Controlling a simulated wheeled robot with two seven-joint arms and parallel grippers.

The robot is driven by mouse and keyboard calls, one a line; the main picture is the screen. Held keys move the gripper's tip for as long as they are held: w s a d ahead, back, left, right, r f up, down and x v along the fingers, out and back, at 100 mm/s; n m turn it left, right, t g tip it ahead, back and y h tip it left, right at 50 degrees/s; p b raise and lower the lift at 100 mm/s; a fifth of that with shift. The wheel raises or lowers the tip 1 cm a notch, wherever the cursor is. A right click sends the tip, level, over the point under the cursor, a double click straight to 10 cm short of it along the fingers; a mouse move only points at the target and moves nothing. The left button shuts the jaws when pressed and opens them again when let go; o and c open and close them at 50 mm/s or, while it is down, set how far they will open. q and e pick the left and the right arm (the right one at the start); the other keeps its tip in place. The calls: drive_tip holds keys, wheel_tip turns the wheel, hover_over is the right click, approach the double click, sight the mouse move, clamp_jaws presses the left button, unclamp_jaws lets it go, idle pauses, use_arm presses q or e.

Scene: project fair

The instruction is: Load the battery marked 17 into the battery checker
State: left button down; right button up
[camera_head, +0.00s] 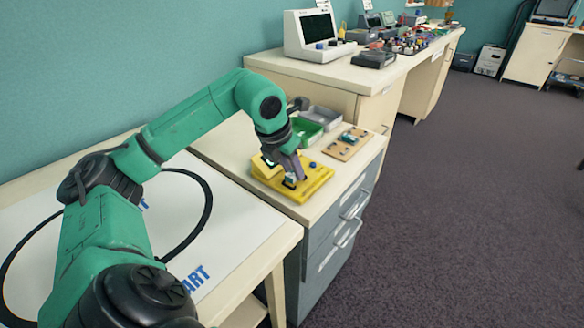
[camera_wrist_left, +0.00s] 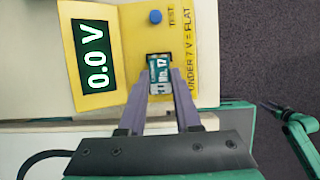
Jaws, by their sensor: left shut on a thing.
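The battery checker (camera_head: 318,180) is a yellow device on the drawer cabinet; it fills the upper middle of the left wrist view (camera_wrist_left: 118,88). Its display (camera_wrist_left: 95,56) reads 0.0 V, and a blue TEST button (camera_wrist_left: 155,17) sits beside it. The battery marked No. 17 (camera_wrist_left: 159,72) is teal and silver and lies at the checker's dark slot. My left gripper (camera_wrist_left: 160,88) is shut on this battery, at or in the slot; I cannot tell if it is fully seated. My left gripper also shows in the head view (camera_head: 291,179).
A wooden board with small items (camera_head: 347,144) lies behind the checker on the cabinet. A white table with a black loop track (camera_head: 240,225) is at front left. Open carpet (camera_head: 470,200) lies right.

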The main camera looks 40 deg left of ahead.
use_arm(q)
drive_tip(key=shift+f, duration=0.6)
idle(1.6)
drive_tip(key=shift+c, duration=0.6)
unclamp_jaws()
drive_tip(key=shift+r, duration=0.3)
wheel_tip(320, 180, up, 6)
drive_tip(key=p, duration=0.5)
drive_tip(key=shift+f+p, duration=0.2)
drive_tip(key=shift+p, duration=0.15)
drive_tip(key=shift+f, duration=0.1)
